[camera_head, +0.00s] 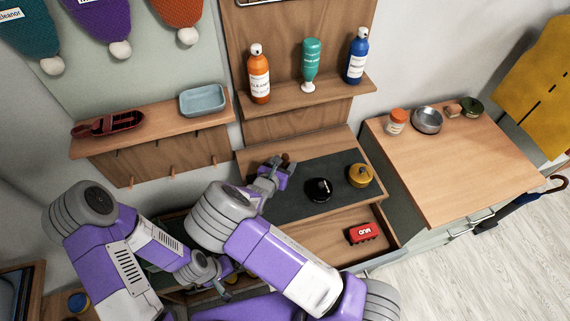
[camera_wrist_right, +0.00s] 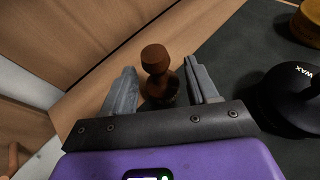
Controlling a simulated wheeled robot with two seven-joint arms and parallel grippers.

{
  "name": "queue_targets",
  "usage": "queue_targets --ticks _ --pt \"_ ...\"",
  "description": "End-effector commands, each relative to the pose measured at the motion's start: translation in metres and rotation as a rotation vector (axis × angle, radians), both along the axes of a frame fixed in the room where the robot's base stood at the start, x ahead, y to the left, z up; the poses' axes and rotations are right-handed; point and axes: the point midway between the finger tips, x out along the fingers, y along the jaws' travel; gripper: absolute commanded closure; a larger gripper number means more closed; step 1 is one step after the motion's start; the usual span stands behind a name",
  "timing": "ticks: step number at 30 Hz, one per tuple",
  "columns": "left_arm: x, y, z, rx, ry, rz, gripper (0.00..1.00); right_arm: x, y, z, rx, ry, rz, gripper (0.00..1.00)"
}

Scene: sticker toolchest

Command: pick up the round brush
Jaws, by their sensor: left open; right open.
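A dark brown wooden knob-shaped piece, likely the round brush (camera_wrist_right: 155,58), stands upright on the dark mat in the right wrist view. It shows small in the head view (camera_head: 285,157), at the mat's far left corner, partly hidden by my right gripper. My right gripper (camera_head: 277,171) is open. In the wrist view its two fingers (camera_wrist_right: 159,82) lie on either side of the brown piece, with gaps showing; I cannot tell whether they touch its base. My left gripper (camera_head: 226,277) is open and low, near an open drawer, partly hidden by my right arm.
A black round piece marked WAX (camera_wrist_right: 295,98) and a yellow tin (camera_head: 360,176) stand on the dark mat (camera_head: 300,204) to the right. Bottles stand on the shelf (camera_head: 320,92) behind. A wooden cabinet top (camera_head: 455,165) is mostly clear.

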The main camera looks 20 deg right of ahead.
Motion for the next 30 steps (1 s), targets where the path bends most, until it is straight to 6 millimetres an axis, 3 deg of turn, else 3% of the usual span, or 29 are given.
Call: queue_targets --ticks 4,12,23,30 --pt "0.0003 0.0000 -0.0027 0.000 -0.001 0.000 0.00 0.0112 -0.0093 -0.0058 0.001 -0.002 -0.001 0.41" --pt "0.0003 0.0000 -0.0023 0.000 -0.001 0.000 0.00 0.0129 -0.0101 -0.0058 0.002 -0.002 0.001 0.43" --pt "0.0004 -0.0001 -0.0024 0.000 -0.001 0.000 0.00 0.0124 -0.0100 -0.0062 0.002 -0.001 0.000 0.98" --pt "0.0003 0.0000 -0.0022 0.000 -0.001 0.000 0.00 0.0122 -0.0098 -0.0057 0.003 0.000 0.000 1.00"
